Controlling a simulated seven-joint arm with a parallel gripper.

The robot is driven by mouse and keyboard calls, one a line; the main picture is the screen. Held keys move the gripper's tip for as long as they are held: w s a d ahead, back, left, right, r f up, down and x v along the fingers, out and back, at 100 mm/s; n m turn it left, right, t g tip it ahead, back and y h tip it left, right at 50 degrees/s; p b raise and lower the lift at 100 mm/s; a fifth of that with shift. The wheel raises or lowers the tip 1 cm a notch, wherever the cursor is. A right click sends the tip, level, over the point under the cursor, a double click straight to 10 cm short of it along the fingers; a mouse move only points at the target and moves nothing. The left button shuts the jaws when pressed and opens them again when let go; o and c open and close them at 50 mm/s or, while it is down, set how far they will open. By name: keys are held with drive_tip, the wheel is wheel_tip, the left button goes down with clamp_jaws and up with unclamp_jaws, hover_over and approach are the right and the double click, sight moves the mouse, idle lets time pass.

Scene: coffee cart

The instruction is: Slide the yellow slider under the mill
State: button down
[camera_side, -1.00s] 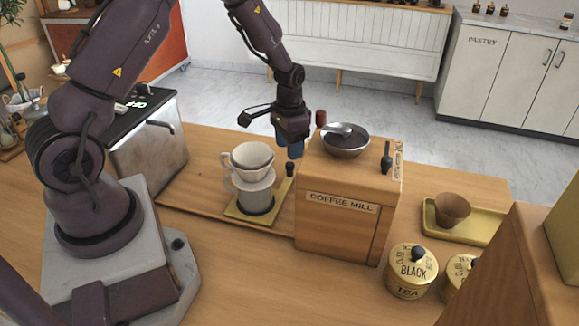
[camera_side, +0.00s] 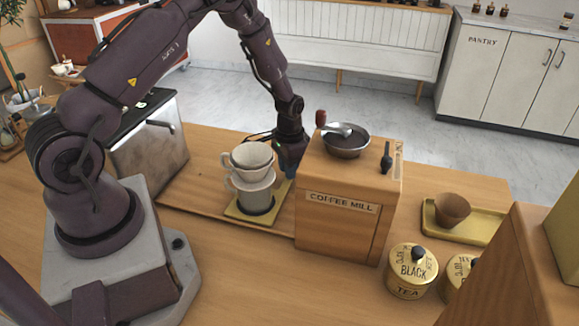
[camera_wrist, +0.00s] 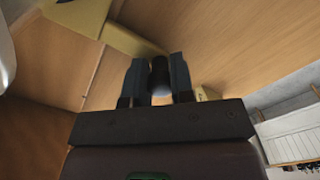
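The yellow slider (camera_side: 237,213) is a flat plate on the wooden counter, left of the coffee mill (camera_side: 345,215). In the wrist view, the dark knob (camera_wrist: 160,72) sits between the two fingertips of my gripper (camera_wrist: 159,78). I cannot tell whether the fingers press on it. Part of the slider (camera_wrist: 115,35) shows beyond the fingers.
The mill carries a metal bowl (camera_side: 346,142) and a crank on top. A metal machine (camera_side: 150,150) is at the left. Bare counter lies in front.

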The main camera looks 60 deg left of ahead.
drive_tip(key=w+d, duration=1.3)
drive_tip(key=shift+d, duration=0.1)
drive_tip(key=shift+w+d, duration=0.1)
drive_tip(key=shift+w, duration=0.05)
drive_tip(key=c, duration=1.1)
unclamp_jaws()
drive_tip(key=shift+o, duration=0.6)
drive_tip(key=shift+s+a, duration=0.2)
drive_tip(key=shift+a, duration=0.05)
